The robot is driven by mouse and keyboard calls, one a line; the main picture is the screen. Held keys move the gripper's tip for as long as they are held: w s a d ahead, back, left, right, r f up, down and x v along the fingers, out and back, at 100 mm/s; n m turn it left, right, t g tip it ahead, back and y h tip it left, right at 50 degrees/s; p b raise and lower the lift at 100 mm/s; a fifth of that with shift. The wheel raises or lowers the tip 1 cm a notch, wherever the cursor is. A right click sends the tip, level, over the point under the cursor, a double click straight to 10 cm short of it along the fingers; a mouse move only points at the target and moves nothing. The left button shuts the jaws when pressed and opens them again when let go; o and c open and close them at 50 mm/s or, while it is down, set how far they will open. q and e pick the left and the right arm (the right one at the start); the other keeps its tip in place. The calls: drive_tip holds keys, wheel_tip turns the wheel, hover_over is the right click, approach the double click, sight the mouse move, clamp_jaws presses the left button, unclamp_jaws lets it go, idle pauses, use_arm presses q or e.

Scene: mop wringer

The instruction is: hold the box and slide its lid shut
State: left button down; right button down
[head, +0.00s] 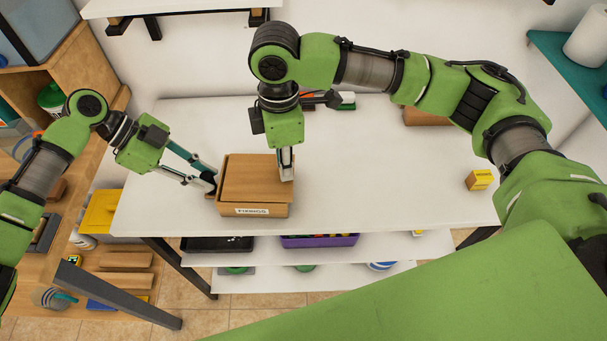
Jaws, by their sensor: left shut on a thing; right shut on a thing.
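A wooden box (237,209) with a printed label on its front stands near the front edge of the white table. Its flat wooden lid (250,180) covers most or all of the top and sits slightly to the right; I cannot tell whether any gap is left. My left gripper (210,188) comes from the left and is shut on the box's left side. My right gripper (286,172) reaches down from above and is shut at the lid's right edge. Its fingertips partly hide that edge.
A small yellow box (479,180) stands on the table (380,180) to the right. A brown block (425,117) and several small items lie at the back. Wooden shelving is at the left. The table between the box and the yellow box is clear.

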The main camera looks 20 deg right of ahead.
drive_tip(key=shift+w+a, duration=0.15)
drive_tip(key=shift+a, duration=0.35)
drive_tip(key=c, duration=1.9)
unclamp_jaws()
wheel_tip(320, 180, up, 12)
drive_tip(key=shift+r, duration=0.1)
